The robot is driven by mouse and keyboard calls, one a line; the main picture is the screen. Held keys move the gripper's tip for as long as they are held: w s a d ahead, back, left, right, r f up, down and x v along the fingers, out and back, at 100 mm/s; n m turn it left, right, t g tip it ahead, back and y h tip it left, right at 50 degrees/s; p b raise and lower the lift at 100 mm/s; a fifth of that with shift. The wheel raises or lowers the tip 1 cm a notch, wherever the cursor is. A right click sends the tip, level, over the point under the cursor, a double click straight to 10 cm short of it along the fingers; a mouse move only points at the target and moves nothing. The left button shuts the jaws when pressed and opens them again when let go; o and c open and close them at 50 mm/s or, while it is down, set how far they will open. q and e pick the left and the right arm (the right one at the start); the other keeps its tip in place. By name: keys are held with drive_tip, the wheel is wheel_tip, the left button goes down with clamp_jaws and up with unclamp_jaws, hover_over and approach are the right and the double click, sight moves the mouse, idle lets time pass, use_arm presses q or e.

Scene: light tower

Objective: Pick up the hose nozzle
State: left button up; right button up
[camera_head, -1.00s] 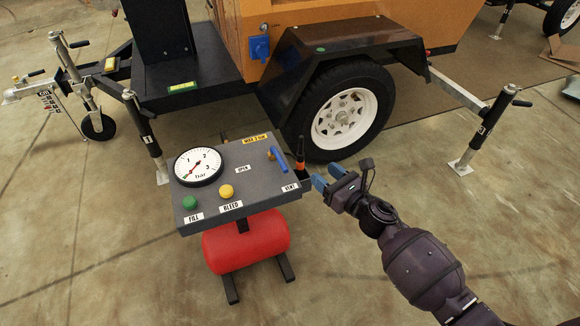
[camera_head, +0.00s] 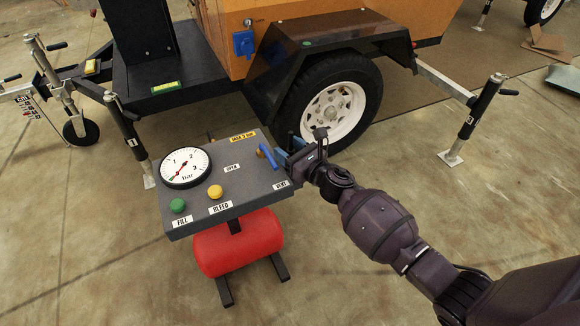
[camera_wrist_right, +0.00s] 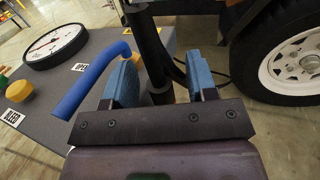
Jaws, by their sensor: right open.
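The hose nozzle is a black upright cylinder (camera_wrist_right: 148,45) in the right wrist view, beside the right edge of the grey control panel. My right gripper (camera_wrist_right: 160,75) is open, with one blue finger on each side of the nozzle. Whether either finger touches it I cannot tell. In the head view my right gripper (camera_head: 287,158) is at the panel's right edge and mostly hides the nozzle. My left gripper is not in view.
The grey panel (camera_head: 205,210) carries a gauge (camera_head: 185,167), green and yellow buttons and a blue lever (camera_head: 267,156) close to my gripper. A red tank (camera_head: 240,245) sits beneath. The trailer wheel (camera_head: 333,112) stands behind.

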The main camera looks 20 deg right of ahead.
drive_tip(key=shift+w+a, duration=0.2)
drive_tip(key=shift+w, duration=0.45)
clamp_jaws()
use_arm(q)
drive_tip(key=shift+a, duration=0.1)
